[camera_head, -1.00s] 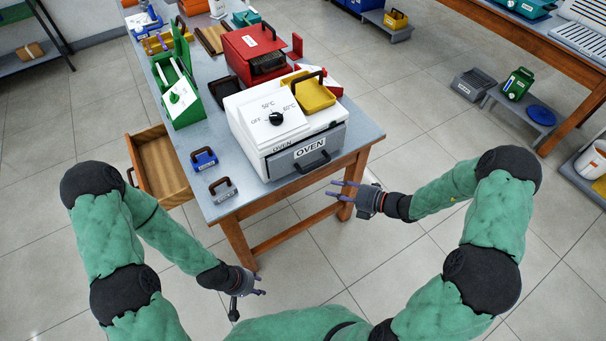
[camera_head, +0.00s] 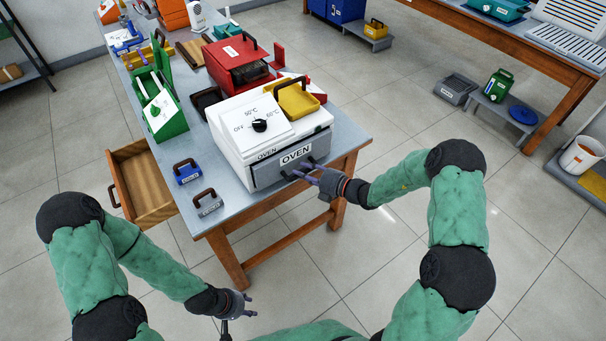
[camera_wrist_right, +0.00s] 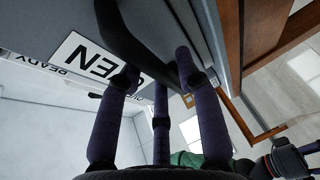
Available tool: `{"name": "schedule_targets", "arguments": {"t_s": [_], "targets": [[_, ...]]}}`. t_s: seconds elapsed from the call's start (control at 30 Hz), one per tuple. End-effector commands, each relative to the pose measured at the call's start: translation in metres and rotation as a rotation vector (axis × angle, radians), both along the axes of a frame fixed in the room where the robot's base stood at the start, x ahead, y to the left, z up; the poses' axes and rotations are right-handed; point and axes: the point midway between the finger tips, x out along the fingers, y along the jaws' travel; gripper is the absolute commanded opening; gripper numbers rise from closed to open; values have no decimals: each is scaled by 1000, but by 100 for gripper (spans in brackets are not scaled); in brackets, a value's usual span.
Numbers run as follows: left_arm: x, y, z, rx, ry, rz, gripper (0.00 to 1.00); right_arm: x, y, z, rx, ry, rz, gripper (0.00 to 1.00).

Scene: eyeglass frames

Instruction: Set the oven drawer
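The white oven (camera_head: 232,126) stands on the table with its dial plate (camera_head: 258,122) on top, marked OFF, 50°C and 60°C. Its grey drawer (camera_head: 268,175) with an OVEN label looks closed. The drawer's black handle also shows in the right wrist view (camera_wrist_right: 122,38). My right gripper (camera_head: 308,178) is at the handle, its fingers open and spread on either side of the bar. Whether they touch it is unclear. In the right wrist view the purple fingers (camera_wrist_right: 158,82) reach up to the handle. My left gripper (camera_head: 249,305) is open and empty, low in front of the table.
Blue (camera_head: 187,172) and grey (camera_head: 208,203) small handled blocks lie at the table's left edge. A wooden drawer (camera_head: 148,185) sticks out left.

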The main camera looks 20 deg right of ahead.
Motion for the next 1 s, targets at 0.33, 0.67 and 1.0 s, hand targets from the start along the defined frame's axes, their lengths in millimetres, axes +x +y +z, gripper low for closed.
{"name": "schedule_targets", "arguments": {"t_s": [0.33,0.67,1.0], "targets": [[0,0,-1,0,0,0,40,4,4,-1,-1,1,0,35],[0,0,-1,0,0,0,40,4,4,-1,-1,0,0,0],[0,0,17,0,0,0,40,-21,-6,2,0,5,-3,0]]}}
